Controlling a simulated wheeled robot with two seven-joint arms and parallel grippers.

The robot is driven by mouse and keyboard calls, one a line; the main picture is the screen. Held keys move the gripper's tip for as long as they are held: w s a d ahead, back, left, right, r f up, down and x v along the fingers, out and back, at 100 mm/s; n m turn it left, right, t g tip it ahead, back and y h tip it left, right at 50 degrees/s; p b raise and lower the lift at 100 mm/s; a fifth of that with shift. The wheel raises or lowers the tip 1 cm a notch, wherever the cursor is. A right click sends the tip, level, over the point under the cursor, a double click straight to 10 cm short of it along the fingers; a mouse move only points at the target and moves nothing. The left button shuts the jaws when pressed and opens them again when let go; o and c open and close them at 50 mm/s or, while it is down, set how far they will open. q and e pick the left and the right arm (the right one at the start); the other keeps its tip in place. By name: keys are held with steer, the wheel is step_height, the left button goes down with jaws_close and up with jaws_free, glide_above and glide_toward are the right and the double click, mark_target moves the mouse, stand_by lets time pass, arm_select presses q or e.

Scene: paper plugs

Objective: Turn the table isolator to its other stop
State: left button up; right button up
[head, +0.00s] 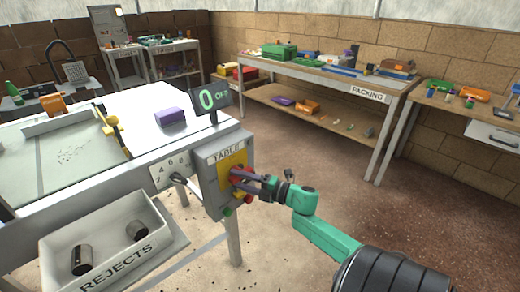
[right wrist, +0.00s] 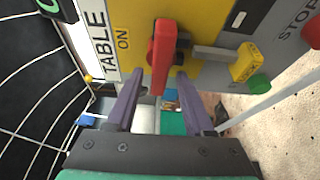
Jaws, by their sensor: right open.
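The table isolator is a red handle (right wrist: 162,57) on a yellow plate marked ON, on the front of a grey box (head: 215,195) labelled TABLE. In the right wrist view the handle lies across from the ON mark. In the head view the red handle (head: 237,176) is partly covered by my gripper. My right gripper (head: 250,182) is at the box front. In the right wrist view its dark fingers (right wrist: 160,76) are open, one on each side of the handle's near end, with gaps showing. My left gripper is not in view.
A grey bar with a yellow tag (right wrist: 246,62) sits beside the handle. A small lever (head: 178,179) and a REJECTS tray (head: 180,241) are to the left. The floor to the right is clear.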

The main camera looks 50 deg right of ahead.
steer(key=v, duration=1.3)
steer(key=shift+d, duration=0.1)
